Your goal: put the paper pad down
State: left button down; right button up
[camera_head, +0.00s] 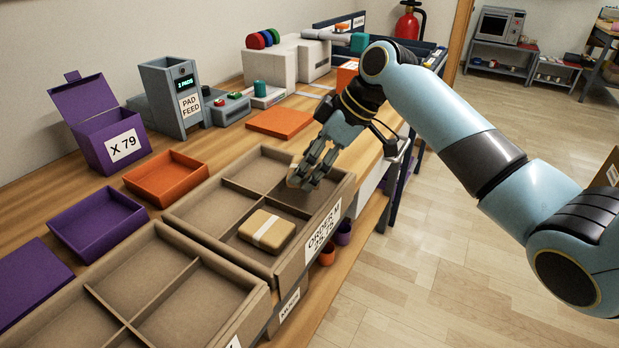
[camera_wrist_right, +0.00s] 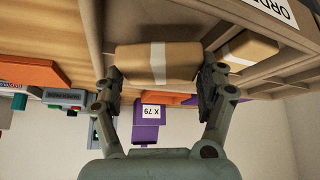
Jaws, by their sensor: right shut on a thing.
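My right gripper (camera_head: 312,176) is over the far right compartment of the cardboard order tray (camera_head: 207,236). In the wrist view the right gripper (camera_wrist_right: 160,88) is shut on a tan paper pad (camera_wrist_right: 133,62) with a white band, one finger at each end. In the head view the fingers hide most of this pad. It is low, at or inside the compartment; I cannot tell if it touches the floor. A second banded pad (camera_head: 268,229) lies in the near right compartment and also shows in the wrist view (camera_wrist_right: 245,49). My left gripper is not in view.
A second divided tray (camera_head: 160,285) stands nearer, with empty compartments. Orange (camera_head: 167,178) and purple (camera_head: 104,222) trays, the purple X 79 box (camera_head: 103,143) and the pad feed (camera_head: 178,97) line the left. An orange plate (camera_head: 280,123) lies beyond the order tray.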

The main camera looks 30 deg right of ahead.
notch_tip(320, 180, down, 4)
jog(key=o, duration=0.6)
jog(key=shift+r, duration=0.1)
jog(key=v, duration=1.2)
jog(key=shift+p, duration=0.45)
